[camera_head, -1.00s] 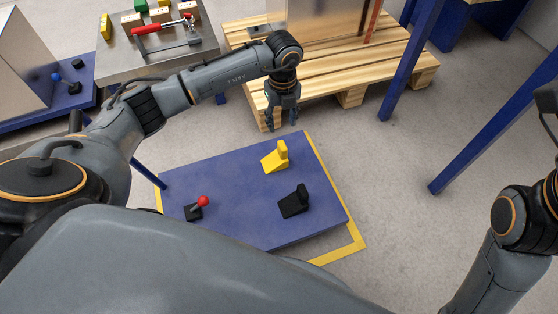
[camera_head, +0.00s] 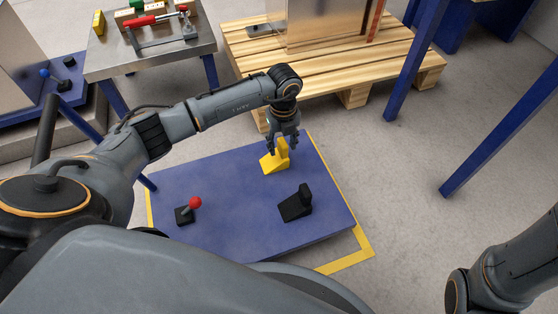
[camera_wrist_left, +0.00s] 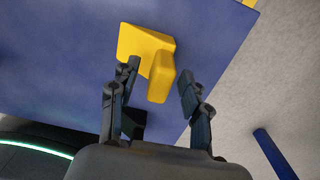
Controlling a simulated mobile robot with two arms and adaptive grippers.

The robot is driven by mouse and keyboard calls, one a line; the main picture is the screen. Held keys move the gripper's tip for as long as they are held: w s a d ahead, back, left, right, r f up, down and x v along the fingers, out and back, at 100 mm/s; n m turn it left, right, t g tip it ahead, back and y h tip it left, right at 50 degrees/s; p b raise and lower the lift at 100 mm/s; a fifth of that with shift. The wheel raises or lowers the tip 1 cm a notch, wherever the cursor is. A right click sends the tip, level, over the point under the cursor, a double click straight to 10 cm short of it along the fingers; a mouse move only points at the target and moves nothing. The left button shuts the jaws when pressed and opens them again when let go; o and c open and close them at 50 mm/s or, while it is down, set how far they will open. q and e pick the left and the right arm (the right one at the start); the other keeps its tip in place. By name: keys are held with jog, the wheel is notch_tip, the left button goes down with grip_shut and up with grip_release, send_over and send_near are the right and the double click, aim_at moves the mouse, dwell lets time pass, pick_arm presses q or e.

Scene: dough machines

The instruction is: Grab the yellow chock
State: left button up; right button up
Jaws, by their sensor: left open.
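The yellow chock (camera_head: 272,164) sits on the blue platform (camera_head: 240,210), near its back edge. My left gripper (camera_head: 282,143) is open and empty, just above the chock's upright part. In the left wrist view, the yellow chock (camera_wrist_left: 148,52) lies ahead of the fingers. Its upright end reaches into the space between the two open fingertips (camera_wrist_left: 160,82). I cannot tell whether a finger touches it. My right arm shows at the lower right, but its gripper is out of view.
A black chock (camera_head: 296,204) and a black base with a red-knobbed lever (camera_head: 190,208) are on the same platform. A wooden pallet (camera_head: 330,62) stands behind. A metal table (camera_head: 112,62) with clamps and blocks is at the upper left. Blue posts (camera_head: 470,150) stand at the right.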

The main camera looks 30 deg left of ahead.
pick_arm(q)
jog(key=shift+f, duration=0.15)
grip_shut()
dwell(0.4)
